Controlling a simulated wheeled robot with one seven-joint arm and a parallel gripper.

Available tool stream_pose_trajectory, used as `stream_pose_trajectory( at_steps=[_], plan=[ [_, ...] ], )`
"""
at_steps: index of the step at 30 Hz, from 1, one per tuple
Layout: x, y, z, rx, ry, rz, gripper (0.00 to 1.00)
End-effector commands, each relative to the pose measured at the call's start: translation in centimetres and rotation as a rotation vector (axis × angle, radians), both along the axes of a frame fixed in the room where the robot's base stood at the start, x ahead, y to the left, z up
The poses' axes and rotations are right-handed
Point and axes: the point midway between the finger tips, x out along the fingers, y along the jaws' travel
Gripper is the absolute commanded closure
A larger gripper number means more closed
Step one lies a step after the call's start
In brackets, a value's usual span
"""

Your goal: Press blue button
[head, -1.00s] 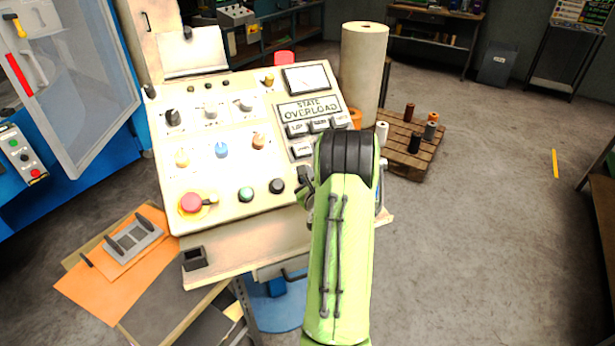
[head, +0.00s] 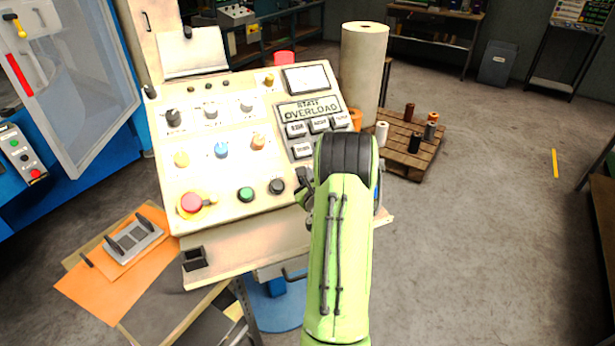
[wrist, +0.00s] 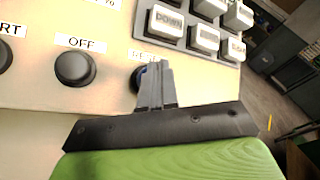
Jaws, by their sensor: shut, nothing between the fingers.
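In the wrist view my gripper (wrist: 154,70) is shut and empty, its grey fingertips over a dark-rimmed round button (wrist: 136,79). A small patch of blue shows at the fingertips, and the fingers hide most of this button and part of the label above it. I cannot tell whether the fingers touch or press it. The button is right of a black button labelled OFF (wrist: 75,68). In the head view my gripper (head: 304,188) is partly hidden by my arm, at the lower right of the cream control panel (head: 215,130). A blue knob (head: 221,150) sits mid-panel.
A green button (head: 246,194) and a red emergency knob (head: 192,203) are left along the same row. Grey keys (wrist: 205,38) lie just above my gripper in the wrist view. A tall pale roll (head: 362,75) stands behind the panel.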

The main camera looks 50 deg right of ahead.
Motion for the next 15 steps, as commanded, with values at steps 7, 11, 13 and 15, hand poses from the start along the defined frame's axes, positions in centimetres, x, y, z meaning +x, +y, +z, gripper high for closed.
stream_pose_trajectory(
  at_steps=[7, 11, 13, 15],
  plan=[
    [0.07, -0.04, -0.11, 0.000, 0.000, 0.000, 1.00],
    [0.15, -0.09, -0.23, 0.000, 0.000, 0.000, 1.00],
    [0.20, -0.11, -0.29, 0.000, 0.000, 0.000, 1.00],
    [0.24, -0.14, -0.35, 0.000, 0.000, 0.000, 1.00]
  ],
)
